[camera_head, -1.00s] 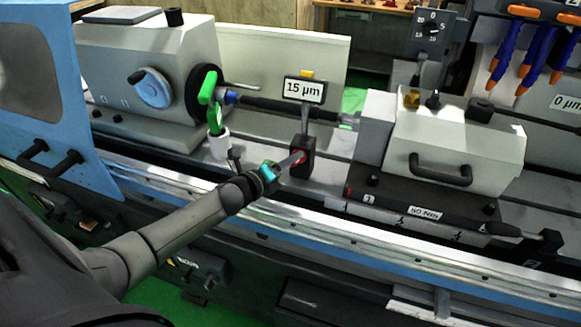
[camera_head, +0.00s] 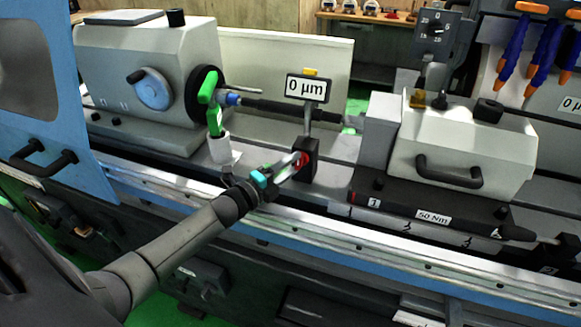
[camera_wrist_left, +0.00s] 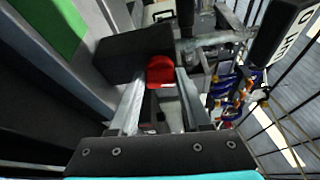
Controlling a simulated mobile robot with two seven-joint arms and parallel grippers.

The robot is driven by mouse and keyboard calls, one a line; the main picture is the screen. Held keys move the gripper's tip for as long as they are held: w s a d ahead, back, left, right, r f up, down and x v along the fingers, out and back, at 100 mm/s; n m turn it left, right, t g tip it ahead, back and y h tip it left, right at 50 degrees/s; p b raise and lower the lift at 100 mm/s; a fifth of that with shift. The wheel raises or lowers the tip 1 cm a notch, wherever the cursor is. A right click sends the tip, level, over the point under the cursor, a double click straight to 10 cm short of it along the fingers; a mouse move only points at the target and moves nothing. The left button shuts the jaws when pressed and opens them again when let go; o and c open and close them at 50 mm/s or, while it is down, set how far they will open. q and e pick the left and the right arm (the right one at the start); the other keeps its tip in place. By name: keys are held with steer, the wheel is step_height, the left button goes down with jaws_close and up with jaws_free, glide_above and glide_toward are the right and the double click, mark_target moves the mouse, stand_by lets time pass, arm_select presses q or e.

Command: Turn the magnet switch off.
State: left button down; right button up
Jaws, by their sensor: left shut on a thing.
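The magnet switch is a red knob (camera_head: 303,158) on the front of a black block-shaped magnet base (camera_head: 309,171). A display (camera_head: 307,87) reading 0 µm stands on a post above the base. My left gripper (camera_head: 297,162) reaches in from the lower left and is shut on the red knob. In the left wrist view the red knob (camera_wrist_left: 160,71) sits between the two fingertips (camera_wrist_left: 161,79), in front of the black base (camera_wrist_left: 128,55). The fingers partly cover the knob in the head view. My right gripper is not in view.
A green clamp (camera_head: 209,92) and a bar (camera_head: 285,108) are behind and left of the base. A headstock (camera_head: 140,65) stands at the left, and a tailstock (camera_head: 465,150) with a black handle at the right. A metal rail (camera_head: 330,220) runs in front.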

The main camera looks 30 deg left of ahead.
arm_select(q)
steer(key=shift+c, duration=1.8)
jaws_free()
steer(key=s+a, duration=0.2)
steer(key=s, duration=1.3)
steer(key=shift+a+r, duration=0.2)
steer(key=shift+r, duration=0.2)
